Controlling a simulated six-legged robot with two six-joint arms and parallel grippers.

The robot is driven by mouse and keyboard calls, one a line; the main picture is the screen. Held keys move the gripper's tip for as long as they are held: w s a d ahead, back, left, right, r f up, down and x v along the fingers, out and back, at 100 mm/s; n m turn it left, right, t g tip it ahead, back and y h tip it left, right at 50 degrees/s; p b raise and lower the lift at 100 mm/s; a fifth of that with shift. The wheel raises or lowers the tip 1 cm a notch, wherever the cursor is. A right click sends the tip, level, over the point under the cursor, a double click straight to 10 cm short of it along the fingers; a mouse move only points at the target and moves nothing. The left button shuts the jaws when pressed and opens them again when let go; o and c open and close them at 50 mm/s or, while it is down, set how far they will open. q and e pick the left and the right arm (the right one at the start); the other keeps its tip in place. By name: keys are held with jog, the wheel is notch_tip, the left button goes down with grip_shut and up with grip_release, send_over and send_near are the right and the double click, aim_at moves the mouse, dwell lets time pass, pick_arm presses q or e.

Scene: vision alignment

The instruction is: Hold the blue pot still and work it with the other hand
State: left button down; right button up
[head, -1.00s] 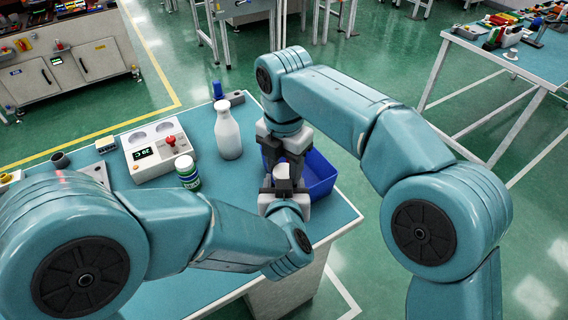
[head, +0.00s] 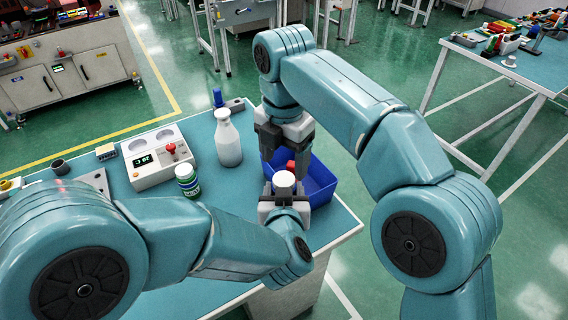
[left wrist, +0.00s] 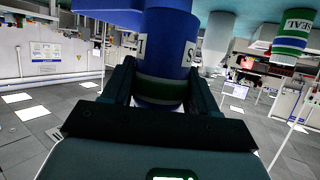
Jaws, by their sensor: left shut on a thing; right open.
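A blue bin (head: 322,182) stands behind the pot, with a red thing (head: 291,166) showing in front of its inside. To the left are a white bottle (head: 228,140), a green-and-white pot (head: 187,181) and a device with a red knob (head: 158,158). Bare table (head: 240,197) lies between.

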jog(key=o, duration=0.5)
